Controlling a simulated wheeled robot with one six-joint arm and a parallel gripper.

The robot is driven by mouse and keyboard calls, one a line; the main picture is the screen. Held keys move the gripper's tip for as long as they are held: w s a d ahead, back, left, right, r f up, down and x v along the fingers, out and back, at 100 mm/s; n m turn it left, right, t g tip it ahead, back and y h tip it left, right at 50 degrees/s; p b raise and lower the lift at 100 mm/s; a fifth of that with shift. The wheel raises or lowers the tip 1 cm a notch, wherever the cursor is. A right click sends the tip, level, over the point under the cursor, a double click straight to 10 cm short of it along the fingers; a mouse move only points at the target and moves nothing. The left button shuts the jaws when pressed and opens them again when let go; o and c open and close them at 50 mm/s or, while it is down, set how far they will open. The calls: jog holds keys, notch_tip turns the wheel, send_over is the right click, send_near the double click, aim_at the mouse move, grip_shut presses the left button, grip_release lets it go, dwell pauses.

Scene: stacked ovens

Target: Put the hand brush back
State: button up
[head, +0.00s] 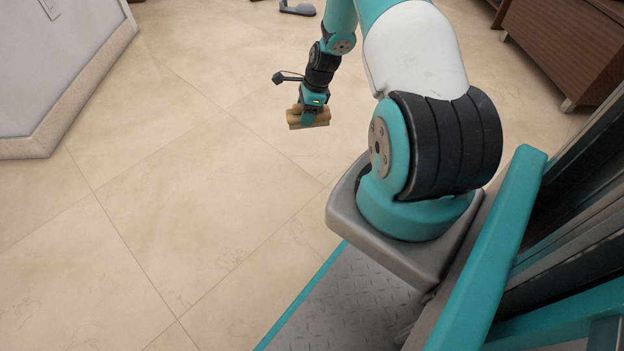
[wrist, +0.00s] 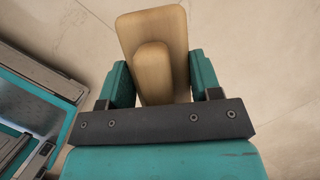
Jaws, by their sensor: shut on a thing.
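The hand brush (head: 308,121) is a light wooden block with a raised wooden grip. It also shows in the wrist view (wrist: 172,30), with its grip between the two teal fingers. My gripper (head: 311,113) is shut on it and holds it over the tiled floor. In the wrist view my gripper (wrist: 160,85) has one finger on each side of the brush's grip. The brush's underside is hidden in the wrist view.
Beige floor tiles (head: 130,220) lie open on the left and in the middle. A white wall (head: 60,70) with a stone skirting stands at the left. A brown wooden cabinet (head: 565,45) stands at the upper right. A grey object (head: 297,9) lies on the floor at the top.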

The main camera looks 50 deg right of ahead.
jog(key=f, duration=0.1)
jog(key=d+f+m, duration=0.1)
jog(key=f+b, duration=0.1)
jog(key=shift+s+d+m, duration=0.2)
jog(key=shift+s+m, duration=0.05)
jog(key=shift+m, duration=0.05)
notch_tip(320, 180, down, 14)
jog(key=b, duration=0.8)
notch_tip(320, 180, down, 5)
jog(key=b, duration=0.3)
jog(key=shift+b, duration=0.3)
jog(key=shift+r, duration=0.1)
jog(key=o, duration=1)
